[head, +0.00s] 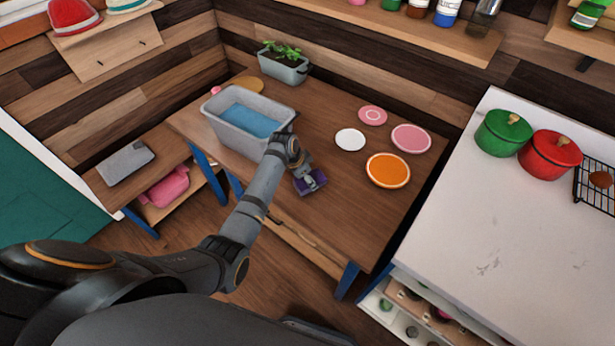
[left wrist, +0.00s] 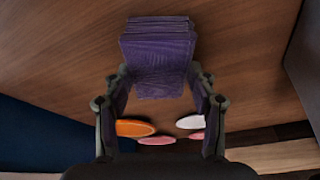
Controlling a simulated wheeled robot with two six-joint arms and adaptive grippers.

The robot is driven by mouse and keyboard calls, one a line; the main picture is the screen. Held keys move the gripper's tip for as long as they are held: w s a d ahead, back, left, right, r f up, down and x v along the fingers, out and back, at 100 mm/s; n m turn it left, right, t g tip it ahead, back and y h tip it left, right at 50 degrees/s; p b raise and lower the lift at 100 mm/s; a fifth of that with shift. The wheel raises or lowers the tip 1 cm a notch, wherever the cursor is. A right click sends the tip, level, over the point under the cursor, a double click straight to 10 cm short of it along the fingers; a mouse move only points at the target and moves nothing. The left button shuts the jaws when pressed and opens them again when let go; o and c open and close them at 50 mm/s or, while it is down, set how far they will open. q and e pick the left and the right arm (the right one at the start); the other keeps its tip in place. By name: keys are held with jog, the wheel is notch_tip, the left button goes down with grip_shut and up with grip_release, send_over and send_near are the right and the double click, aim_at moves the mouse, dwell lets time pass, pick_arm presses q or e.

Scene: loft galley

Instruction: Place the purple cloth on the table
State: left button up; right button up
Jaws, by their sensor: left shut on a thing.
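The purple cloth (head: 318,184) is folded into a small block near the front edge of the wooden table (head: 335,220). My left gripper (head: 307,181) comes down over it and is shut on it. In the left wrist view the cloth (left wrist: 158,45) lies between the two fingers of the left gripper (left wrist: 160,80), with the table's wood grain behind it. I cannot tell whether the cloth touches the table or hangs just above it. My right gripper is not in view.
A grey tub of blue water (head: 213,122) stands left of the cloth. An orange plate (head: 388,170), a white plate (head: 350,139) and pink plates (head: 411,138) lie to the right. A planter (head: 284,70) is at the back. The table's front right is clear.

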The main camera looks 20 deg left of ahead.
pick_arm(q)
jog(key=shift+f, duration=0.1)
jog(key=o, duration=1.6)
jog(key=shift+f, duration=0.1)
jog(key=shift+c, duration=0.2)
jog(key=v, duration=1.2)
